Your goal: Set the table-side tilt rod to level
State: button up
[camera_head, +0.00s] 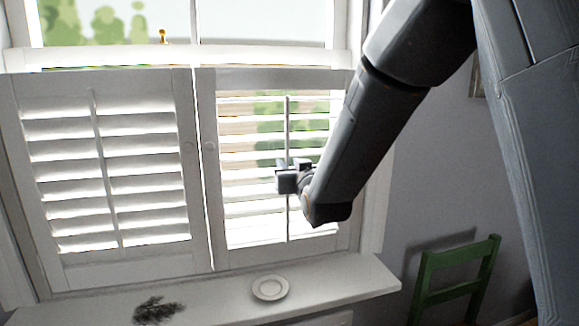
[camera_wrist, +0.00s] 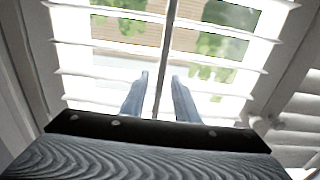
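My gripper (camera_head: 287,178) is at the lower half of this rod. In the wrist view my gripper's two fingers (camera_wrist: 161,75) are apart, one on each side of the rod (camera_wrist: 168,35), with a gap showing. I cannot tell how far the rod reaches between them in depth. The left panel (camera_head: 197,215) has its own rod (camera_head: 102,150); its slats look more closed.
A sill (camera_head: 340,287) runs below the shutters, with a small white plate (camera_head: 270,288) and a dark feathery patch (camera_head: 157,310). A green chair (camera_head: 458,272) stands at the lower right by the wall. A small orange figure (camera_head: 164,37) sits on the window's crossbar. No table shows.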

jog(key=shift+s, duration=0.1)
jog(key=b+v, duration=0.2)
jog(key=v, duration=0.5)
jog(key=shift+s+d, duration=0.2)
jog(key=shift+s, duration=0.15)
